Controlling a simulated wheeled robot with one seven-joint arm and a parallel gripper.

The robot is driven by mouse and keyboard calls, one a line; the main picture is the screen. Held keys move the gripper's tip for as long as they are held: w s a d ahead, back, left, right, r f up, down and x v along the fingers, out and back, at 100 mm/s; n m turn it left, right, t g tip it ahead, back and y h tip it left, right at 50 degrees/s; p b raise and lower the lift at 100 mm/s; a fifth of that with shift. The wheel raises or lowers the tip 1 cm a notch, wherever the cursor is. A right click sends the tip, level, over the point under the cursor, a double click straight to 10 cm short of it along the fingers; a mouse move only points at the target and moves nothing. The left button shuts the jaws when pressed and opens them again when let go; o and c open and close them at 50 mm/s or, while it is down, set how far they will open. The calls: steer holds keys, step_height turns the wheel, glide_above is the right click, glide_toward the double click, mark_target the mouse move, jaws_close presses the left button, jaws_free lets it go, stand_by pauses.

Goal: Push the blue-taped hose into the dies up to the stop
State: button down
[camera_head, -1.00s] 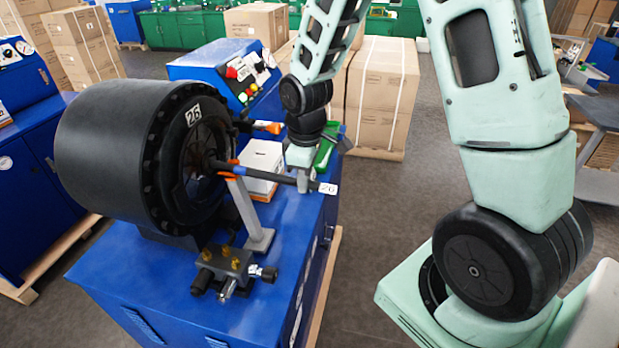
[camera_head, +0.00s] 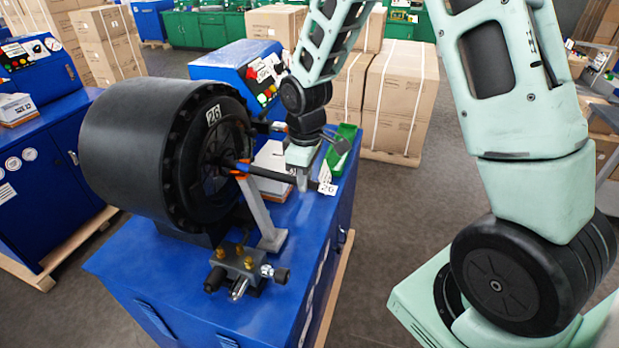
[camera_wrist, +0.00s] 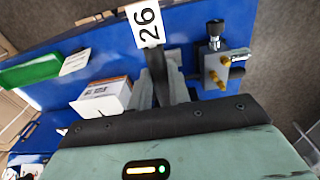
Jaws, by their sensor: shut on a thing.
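The crimper head (camera_head: 140,150) is a big black drum labelled 26, its dies (camera_head: 212,168) around the opening in its right-facing front. The black hose (camera_head: 272,174) lies roughly level, its left end inside the opening. Its blue tape (camera_head: 243,166) shows just outside the opening, beside an orange part on the grey support (camera_head: 262,212). My gripper (camera_head: 302,180) is shut on the hose near its right end, by a white 26 tag (camera_head: 327,189). The wrist view shows the hose (camera_wrist: 157,70) between the fingers and the tag (camera_wrist: 146,25). The hose tip and stop are hidden inside the head.
A valve block with brass fittings (camera_head: 240,265) sits on the blue cabinet in front of the support. A white box (camera_head: 270,158) and a green tray (camera_head: 342,148) are behind the hose. A blue control box (camera_head: 245,75) stands behind the drum. Cartons (camera_head: 395,95) stand beyond.

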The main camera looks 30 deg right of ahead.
steer(key=shift+w+a, duration=0.35)
steer(key=shift+w, duration=0.15)
steer(key=shift+r+p, duration=0.2)
steer(key=shift+p, duration=0.2)
steer(key=shift+s+f, duration=0.1)
steer(key=shift+s, duration=0.05)
jaws_free()
steer(key=shift+r, duration=0.2)
stand_by(0.4)
steer(key=shift+a+r+p, duration=0.1)
steer(key=shift+r+p, duration=2.75)
steer(key=shift+r, duration=0.55)
